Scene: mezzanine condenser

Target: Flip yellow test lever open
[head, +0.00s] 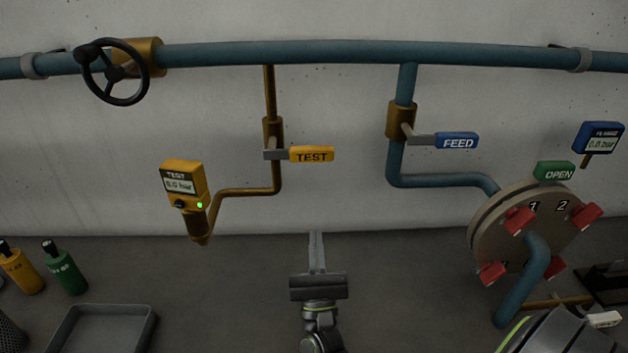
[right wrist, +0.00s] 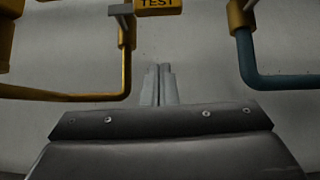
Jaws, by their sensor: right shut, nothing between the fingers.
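The yellow TEST lever (head: 311,154) sticks out sideways to the right from its brass valve (head: 272,130) on the thin vertical brass pipe. It lies level, across the pipe. In the right wrist view the lever's handle (right wrist: 158,5) shows at the top edge, partly cut off. My right gripper (head: 316,238) is shut and empty, below the lever and apart from it. Its closed fingers also show in the right wrist view (right wrist: 158,75). My left gripper is not in view. The yellow TEST gauge (head: 184,183) reads 0.0 bar with a green light.
A blue FEED lever (head: 457,141) sits on the blue pipe to the right. A round flange (head: 490,228) with red clamps and a green OPEN tag (head: 554,171) is at the right. A black handwheel (head: 113,71) is upper left. A grey tray (head: 148,318) and two bottles are lower left.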

